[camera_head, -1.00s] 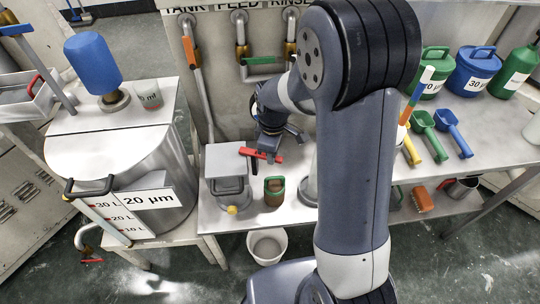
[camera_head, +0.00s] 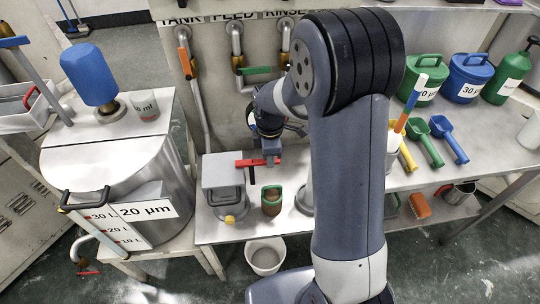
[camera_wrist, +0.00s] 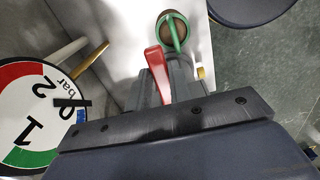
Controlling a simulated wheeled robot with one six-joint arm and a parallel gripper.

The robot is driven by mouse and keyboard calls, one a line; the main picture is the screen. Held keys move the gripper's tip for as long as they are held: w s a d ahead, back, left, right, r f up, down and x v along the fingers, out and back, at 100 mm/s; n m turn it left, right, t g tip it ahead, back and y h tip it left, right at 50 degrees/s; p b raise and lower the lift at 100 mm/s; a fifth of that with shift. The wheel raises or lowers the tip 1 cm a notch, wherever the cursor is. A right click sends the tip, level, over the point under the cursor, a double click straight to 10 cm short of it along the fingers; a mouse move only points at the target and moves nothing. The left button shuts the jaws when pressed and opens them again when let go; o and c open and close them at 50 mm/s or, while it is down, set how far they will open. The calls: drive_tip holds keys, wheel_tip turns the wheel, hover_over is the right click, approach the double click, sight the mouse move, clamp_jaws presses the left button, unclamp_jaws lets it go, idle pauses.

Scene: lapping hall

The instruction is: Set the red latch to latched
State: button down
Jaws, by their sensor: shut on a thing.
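The red latch (camera_head: 246,163) is a bar at the right edge of a grey box-like unit (camera_head: 222,171) on the bench. It lies nearly level across the head view and sticks out to the right of the unit. My gripper (camera_head: 270,156) is shut on the latch's outer part from above. In the wrist view, the red latch (camera_wrist: 156,72) shows between the dark fingers of my gripper (camera_wrist: 160,85). The fingers hide part of it. I cannot read any latched or unlatched marking.
A green-handled brown container (camera_head: 271,201) stands just in front of the latch and also shows in the wrist view (camera_wrist: 173,28). A pressure dial (camera_wrist: 35,115) is at the wrist view's left. A white bucket (camera_head: 265,256) is below the bench. Scoops (camera_head: 447,138) lie to the right.

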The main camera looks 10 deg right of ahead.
drive_tip(key=c, duration=1.3)
unclamp_jaws()
wheel_tip(320, 180, up, 11)
drive_tip(key=shift+f, duration=0.1)
drive_tip(key=shift+f, duration=0.1)
wheel_tip(320, 180, down, 11)
drive_tip(key=shift+r, duration=0.1)
drive_tip(key=shift+s+r, duration=0.1)
